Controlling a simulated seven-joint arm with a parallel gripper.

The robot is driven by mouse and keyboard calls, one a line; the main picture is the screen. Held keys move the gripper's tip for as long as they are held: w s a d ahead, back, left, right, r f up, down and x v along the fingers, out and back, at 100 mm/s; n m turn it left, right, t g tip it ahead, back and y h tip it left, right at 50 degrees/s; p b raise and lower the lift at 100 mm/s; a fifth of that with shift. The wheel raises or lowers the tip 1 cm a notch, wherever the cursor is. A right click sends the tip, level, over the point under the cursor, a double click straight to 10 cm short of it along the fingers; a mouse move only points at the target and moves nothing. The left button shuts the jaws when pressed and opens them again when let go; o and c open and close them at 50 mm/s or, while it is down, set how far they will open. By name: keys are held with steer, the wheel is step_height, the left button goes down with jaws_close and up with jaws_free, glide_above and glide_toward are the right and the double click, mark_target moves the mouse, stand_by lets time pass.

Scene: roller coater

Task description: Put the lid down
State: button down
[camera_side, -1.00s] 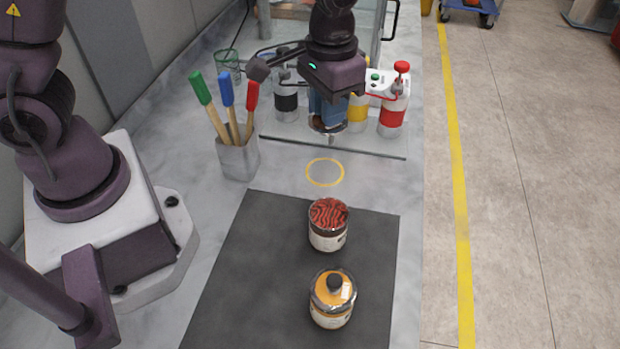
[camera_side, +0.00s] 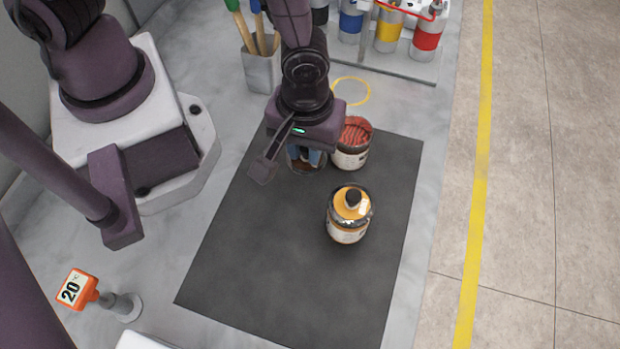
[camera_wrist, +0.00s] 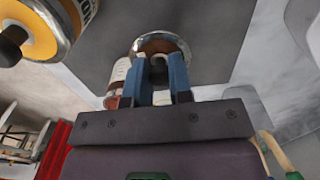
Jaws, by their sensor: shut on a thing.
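My gripper (camera_side: 306,155) is shut on the lid (camera_side: 304,169), a round piece with a shiny metal rim and a brownish face. In the wrist view the blue fingers of my gripper (camera_wrist: 160,72) close on the lid's knob, and the lid (camera_wrist: 165,42) shows beyond their tips. The lid is over the dark mat (camera_side: 270,255), left of the open jar with red contents (camera_side: 353,145). Whether the lid touches the mat is hard to tell. My gripper body hides part of the lid in the side view.
A closed jar with an orange lid and black knob (camera_side: 348,215) stands on the mat, nearer the camera. A holder with brushes (camera_side: 262,70) and several coloured bottles (camera_side: 390,30) stand at the back. The front left of the mat is clear.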

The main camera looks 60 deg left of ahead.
mark_target(307, 177)
steer(key=shift+f, duration=2.9)
steer(key=c, duration=1)
jaws_free()
steer(key=shift+f, duration=0.1)
steer(key=shift+c, duration=0.2)
step_height(307, 177, up, 12)
steer(key=shift+r, duration=0.2)
